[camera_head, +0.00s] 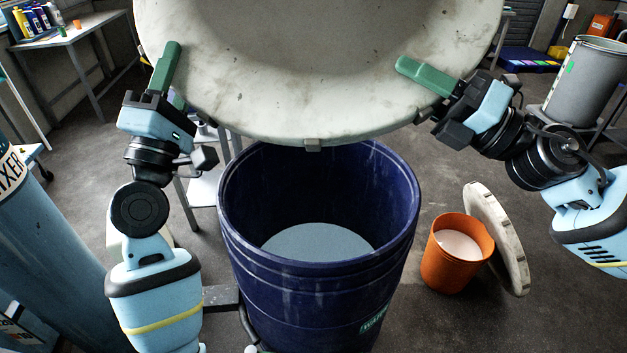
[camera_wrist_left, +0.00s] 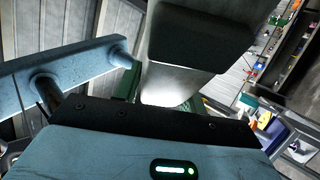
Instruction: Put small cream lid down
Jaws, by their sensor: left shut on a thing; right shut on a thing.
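A round, pale cream lid (camera_head: 318,75) with grey stains is held up close to the head camera, above and behind the blue drum's mouth. Its top is cut off by the picture edge. My left gripper (camera_head: 167,72) is shut on its left rim with green fingers, and my right gripper (camera_head: 424,76) is shut on its right rim. A second cream lid (camera_head: 498,238) leans tilted against the orange bucket on the floor at right. I cannot tell which is the smaller one. In the left wrist view a pale surface (camera_wrist_left: 172,85) lies beyond my gripper (camera_wrist_left: 135,82).
The open blue drum (camera_head: 235,215) stands upright in the middle, with pale grey-blue contents inside. The orange bucket (camera_head: 448,268) holds something whitish. A grey drum (camera_head: 582,88) stands at the upper right. A table (camera_head: 65,42) with bottles is at the upper left.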

